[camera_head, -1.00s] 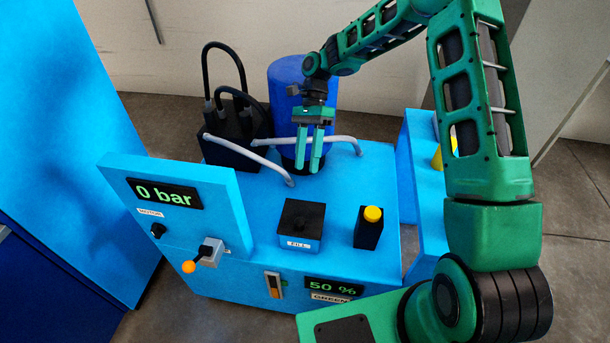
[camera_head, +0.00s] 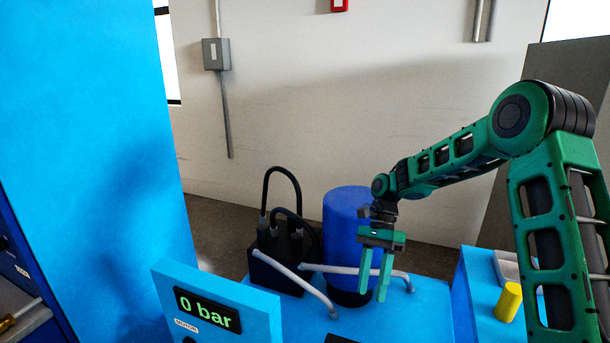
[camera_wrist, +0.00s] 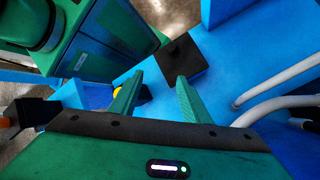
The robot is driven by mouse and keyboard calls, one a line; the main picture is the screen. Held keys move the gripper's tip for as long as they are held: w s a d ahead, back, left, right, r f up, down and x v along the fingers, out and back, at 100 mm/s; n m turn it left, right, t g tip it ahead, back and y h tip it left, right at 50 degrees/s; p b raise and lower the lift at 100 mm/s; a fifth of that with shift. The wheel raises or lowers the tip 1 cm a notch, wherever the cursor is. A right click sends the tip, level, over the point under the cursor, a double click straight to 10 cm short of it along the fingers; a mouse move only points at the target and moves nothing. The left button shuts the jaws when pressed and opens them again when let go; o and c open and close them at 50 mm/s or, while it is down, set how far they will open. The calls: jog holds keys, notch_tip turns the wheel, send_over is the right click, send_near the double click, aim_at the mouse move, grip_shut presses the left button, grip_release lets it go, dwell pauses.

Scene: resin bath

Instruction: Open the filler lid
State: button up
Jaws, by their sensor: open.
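The black filler box with its square lid (camera_wrist: 184,62) shows in the wrist view, beyond my fingertips on the blue machine top. The lid looks flat and shut. In the head view only a dark edge of it (camera_head: 340,339) shows at the bottom border. My gripper (camera_head: 373,292) is open and empty, fingers pointing down, in front of the blue cylinder (camera_head: 346,225). In the wrist view my gripper (camera_wrist: 158,82) has its two green fingers apart, with nothing between them. It is clear of the lid.
Grey pipes (camera_head: 312,288) run across the machine top near my fingers. A black block with cables (camera_head: 276,265) stands left of the cylinder. A panel reading 0 bar (camera_head: 207,310) rises at the front left. A yellow cylinder (camera_head: 509,301) stands on the right.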

jog(key=s+d+r+n+t+h, duration=0.2)
jog(key=s+d+r+n+t, duration=0.15)
jog(key=s+d+r, duration=0.9)
jog(key=s+d+n+t, duration=0.1)
jog(key=s+d+t, duration=0.1)
jog(key=s+d, duration=0.5)
jog(key=s+d+n+t, duration=0.1)
jog(key=s+d+n, duration=0.15)
jog(key=s, duration=0.85)
jog(key=w+a+f+n+h, duration=0.1)
jog(key=w+a+f+n, duration=0.3)
jog(key=w, duration=0.4)
jog(key=w+a+f+n, duration=0.3)
jog(key=w+a+n, duration=0.1)
jog(key=w+a, duration=0.35)
jog(key=w+a+f+n, duration=0.2)
jog(key=a+f+n, duration=0.25)
jog(key=a, duration=0.45)
jog(key=w+a+f+n, duration=0.35)
jog(key=a+f, duration=0.25)
jog(key=a, duration=0.4)
jog(key=f, duration=1)
jog(key=shift+s+d+f, duration=0.1)
jog(key=shift+s+d, duration=0.05)
jog(key=shift+s, duration=0.15)
